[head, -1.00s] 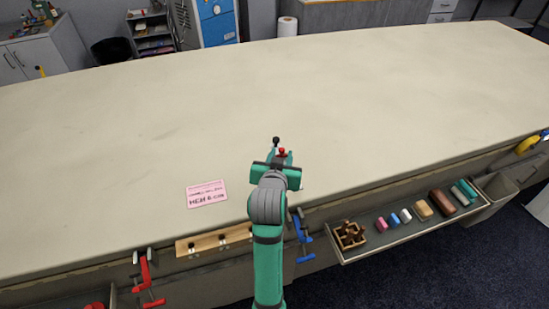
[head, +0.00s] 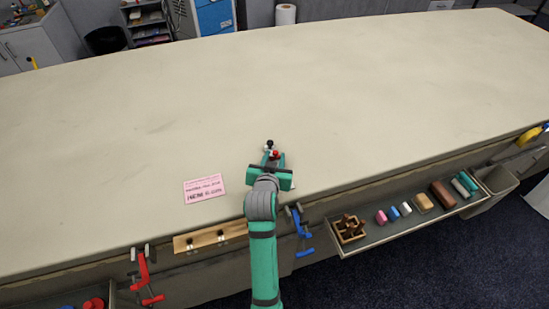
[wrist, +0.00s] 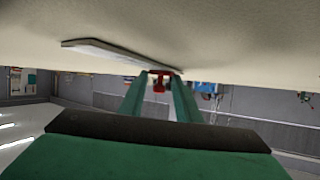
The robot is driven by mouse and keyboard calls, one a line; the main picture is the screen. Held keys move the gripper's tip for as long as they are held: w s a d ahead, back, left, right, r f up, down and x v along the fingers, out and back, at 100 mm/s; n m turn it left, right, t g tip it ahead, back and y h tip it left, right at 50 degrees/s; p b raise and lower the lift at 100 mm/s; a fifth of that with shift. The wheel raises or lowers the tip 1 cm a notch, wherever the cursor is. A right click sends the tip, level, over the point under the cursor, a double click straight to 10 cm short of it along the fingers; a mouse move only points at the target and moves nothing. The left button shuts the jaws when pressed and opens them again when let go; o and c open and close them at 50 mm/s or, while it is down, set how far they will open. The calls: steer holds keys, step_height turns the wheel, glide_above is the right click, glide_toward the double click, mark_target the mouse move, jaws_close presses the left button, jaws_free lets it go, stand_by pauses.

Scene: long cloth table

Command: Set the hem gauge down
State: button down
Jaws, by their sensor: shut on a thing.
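My gripper (head: 272,157) is over the table's near part, to the right of a pink card. In the wrist view my gripper (wrist: 160,88) has its two green fingers shut on a small red part, which I take to be the hem gauge's (wrist: 160,80) grip. A long, flat pale bar (wrist: 115,51) runs left from behind the red part, close to the tabletop; I cannot tell whether it touches. In the head view the red part (head: 275,154) shows at the fingertips, with a black knob (head: 269,143) just beyond. The rest is hidden by my gripper.
The pink card (head: 204,188) with writing lies on the cloth table (head: 330,100). The tabletop beyond my gripper is clear. Along the front edge are a wooden hook rail (head: 205,239), red clamp (head: 144,275), blue clamp (head: 300,230) and a tray (head: 375,236) of small items.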

steer(key=c, duration=1.3)
jaws_free()
steer(key=v, duration=1.2)
steer(key=shift+f, duration=0.1)
steer(key=shift+s, duration=0.1)
